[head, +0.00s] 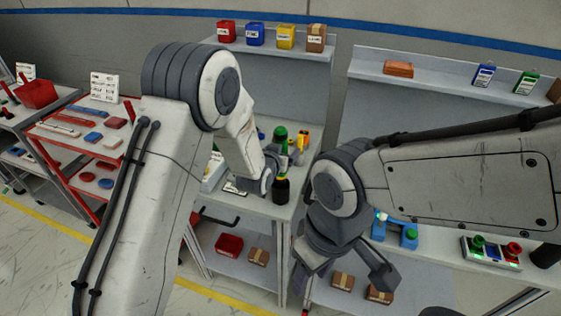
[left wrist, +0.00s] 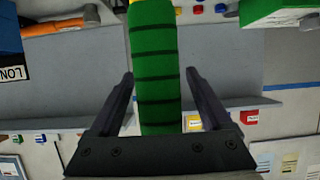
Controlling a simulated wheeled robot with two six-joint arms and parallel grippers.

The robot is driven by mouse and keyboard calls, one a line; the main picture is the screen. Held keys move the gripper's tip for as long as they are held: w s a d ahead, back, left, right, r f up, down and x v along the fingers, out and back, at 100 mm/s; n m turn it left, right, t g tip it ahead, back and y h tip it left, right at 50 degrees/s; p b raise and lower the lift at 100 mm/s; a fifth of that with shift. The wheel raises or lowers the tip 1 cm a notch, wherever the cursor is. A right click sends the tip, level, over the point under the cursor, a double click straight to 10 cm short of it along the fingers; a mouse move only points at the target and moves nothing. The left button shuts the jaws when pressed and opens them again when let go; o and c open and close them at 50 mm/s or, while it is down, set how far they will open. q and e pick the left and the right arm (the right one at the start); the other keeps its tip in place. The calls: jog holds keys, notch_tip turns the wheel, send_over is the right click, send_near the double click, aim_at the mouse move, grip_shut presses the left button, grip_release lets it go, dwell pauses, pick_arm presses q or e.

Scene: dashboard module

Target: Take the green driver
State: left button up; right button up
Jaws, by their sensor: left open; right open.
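The green driver's ribbed green handle (left wrist: 153,75) fills the middle of the left wrist view. It stands between the two dark fingers of my left gripper (left wrist: 159,76), with a visible gap on both sides. The left gripper is open and not closed on it. In the head view, a green object (head: 280,134), which looks like the driver, shows on the grey cart just beyond my left gripper (head: 266,178); the fingertips there are hard to make out. My right gripper (head: 345,276) is open and empty, low in front of the shelves at the right.
A dark bottle-like object (head: 281,188) stands close beside my left gripper. Yellow and orange items (head: 301,140) stand behind. A blue device (head: 395,230) and a button box (head: 490,250) sit on the right bench. A red tool cart (head: 75,150) is at the left.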

pick_arm(q)
grip_shut()
jog(key=shift+r, duration=0.1)
dwell(1.3)
